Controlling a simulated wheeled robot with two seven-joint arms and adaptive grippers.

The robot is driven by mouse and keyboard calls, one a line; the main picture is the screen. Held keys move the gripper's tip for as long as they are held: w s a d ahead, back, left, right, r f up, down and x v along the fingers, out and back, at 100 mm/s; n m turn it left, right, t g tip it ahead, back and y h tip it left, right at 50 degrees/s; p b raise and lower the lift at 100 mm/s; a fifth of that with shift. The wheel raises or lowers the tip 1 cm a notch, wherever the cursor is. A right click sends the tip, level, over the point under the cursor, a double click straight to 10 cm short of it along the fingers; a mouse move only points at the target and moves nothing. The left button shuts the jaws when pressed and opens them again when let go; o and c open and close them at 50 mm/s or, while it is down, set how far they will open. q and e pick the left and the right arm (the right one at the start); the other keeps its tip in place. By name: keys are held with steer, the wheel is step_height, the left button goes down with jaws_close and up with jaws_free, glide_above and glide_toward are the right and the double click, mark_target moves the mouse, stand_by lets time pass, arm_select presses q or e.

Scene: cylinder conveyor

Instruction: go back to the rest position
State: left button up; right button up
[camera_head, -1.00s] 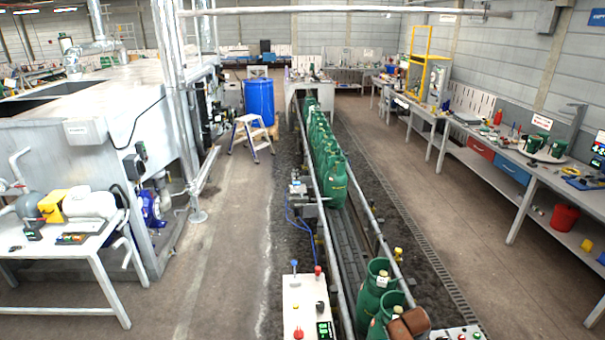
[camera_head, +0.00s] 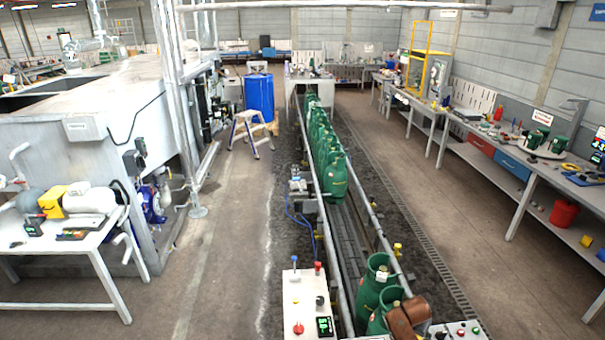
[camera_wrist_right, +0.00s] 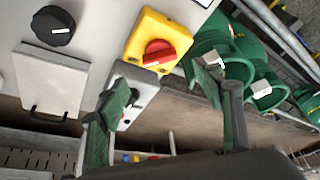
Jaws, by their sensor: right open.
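My right gripper (camera_wrist_right: 160,78) shows in the right wrist view with its two green-padded fingers spread apart and nothing between them. It is in front of a grey panel (camera_wrist_right: 105,25) with a yellow and red rotary switch (camera_wrist_right: 160,45) and a black knob (camera_wrist_right: 53,26). Green gas cylinders (camera_wrist_right: 262,88) stand to the right of the fingers. In the head view, two near cylinders (camera_head: 372,284) stand on the conveyor (camera_head: 350,235). A brown rounded part (camera_head: 404,318) partly covers the nearer one. Neither gripper can be made out in the head view.
A row of green cylinders (camera_head: 335,178) stands farther along the conveyor. A white control box (camera_head: 300,300) with buttons is left of it, and another button panel (camera_head: 462,331) is right. A white table (camera_head: 75,232) stands left and a long workbench (camera_head: 525,168) right.

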steer(key=x, duration=0.7)
steer(key=shift+f, duration=0.1)
steer(key=shift+w+d+f, duration=0.1)
steer(key=shift+d+f, duration=0.1)
steer(key=shift+f, duration=0.25)
steer(key=shift+n, duration=0.8)
steer(key=shift+d+n+t+y, duration=0.15)
steer(key=shift+n+t+y, duration=0.3)
steer(key=shift+n, duration=0.45)
steer(key=shift+n+y+b, duration=0.45)
steer(key=shift+n+b, duration=0.1)
steer(key=shift+n, duration=0.45)
steer(key=shift+f+n+y+b, duration=0.1)
steer(key=shift+n+y+b, duration=0.3)
steer(key=shift+n+b, duration=0.4)
steer(key=n+y+b, duration=0.1)
steer(key=n+b, duration=0.3)
steer(key=b, duration=0.2)
steer(key=n+g+y+b, duration=0.1)
steer(key=n+y+b, duration=0.1)
steer(key=n+b, duration=0.3)
steer(key=shift+d+b, duration=0.2)
steer(key=shift+b, duration=0.25)
steer(key=shift+n+b, duration=0.5)
steer(key=shift+b, duration=0.2)
steer(key=shift+y, duration=0.3)
